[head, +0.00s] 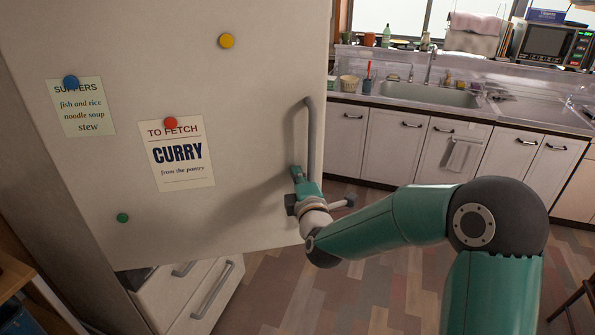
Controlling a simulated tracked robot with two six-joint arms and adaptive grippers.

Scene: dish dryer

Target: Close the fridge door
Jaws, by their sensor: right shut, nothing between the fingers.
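The large pale fridge door (255,110) fills the left half of the head view. It appears to stand out at an angle from the fridge body, with its free edge at the right. Its grey vertical handle (310,135) is near that edge. My right gripper (297,176) is shut and empty at the lower end of the handle, close to the door face. I cannot tell whether it touches the door or handle. The inside of the fridge is hidden behind the door. My left gripper is not in view.
Below the door are white drawers with grey handles (212,290). Notes and round magnets, including a yellow one (227,41), are on the door. A counter with a sink (430,95) and a microwave (550,45) stand behind. The wooden floor (375,290) is clear beside the drawers.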

